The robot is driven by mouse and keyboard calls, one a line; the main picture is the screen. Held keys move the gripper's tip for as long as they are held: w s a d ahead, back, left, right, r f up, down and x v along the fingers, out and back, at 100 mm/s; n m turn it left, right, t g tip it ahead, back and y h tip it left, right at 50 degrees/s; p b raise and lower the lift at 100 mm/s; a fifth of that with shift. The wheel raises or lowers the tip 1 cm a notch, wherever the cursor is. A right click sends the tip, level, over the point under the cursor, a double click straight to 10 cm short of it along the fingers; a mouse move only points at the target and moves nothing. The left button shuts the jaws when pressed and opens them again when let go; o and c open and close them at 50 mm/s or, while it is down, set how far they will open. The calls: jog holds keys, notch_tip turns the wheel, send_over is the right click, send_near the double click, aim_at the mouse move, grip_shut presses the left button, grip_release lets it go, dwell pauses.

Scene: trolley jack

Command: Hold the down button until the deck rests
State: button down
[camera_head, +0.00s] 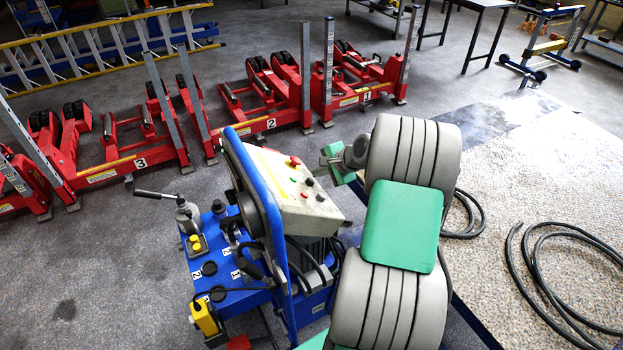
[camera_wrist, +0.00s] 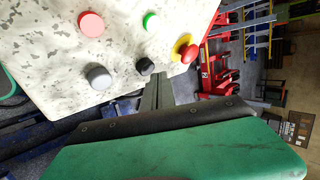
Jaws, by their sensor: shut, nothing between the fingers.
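The pale control box (camera_head: 262,172) sits on the blue trolley (camera_head: 232,285). Its speckled face (camera_wrist: 60,50) carries a red button (camera_wrist: 91,24), a green button (camera_wrist: 151,21), a grey knob (camera_wrist: 98,76), a black button (camera_wrist: 146,66) and a red mushroom button on yellow (camera_wrist: 185,48). No label shows which is down. My gripper (camera_head: 327,163) is shut and empty at the right side of the box. In the wrist view its narrow fingers (camera_wrist: 153,88) point at the black button, close to it; contact cannot be told. I cannot identify the deck.
Red jack units (camera_head: 265,90) numbered 1, 2 and 3 stand behind the trolley. A ladder (camera_head: 100,50) lies at the back left. A black hose (camera_head: 540,290) coils on the pale floor patch at right. Grey floor at left is clear.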

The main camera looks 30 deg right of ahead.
jog(key=shift+d+r, duration=0.15)
jog(key=shift+s+d+r+p, duration=0.1)
jog(key=shift+d+r+p, duration=0.65)
jog(key=shift+r, duration=0.25)
jog(key=shift+d+r+p, duration=0.65)
jog(key=shift+d+r, duration=0.15)
jog(key=shift+r, duration=0.15)
dwell(0.6)
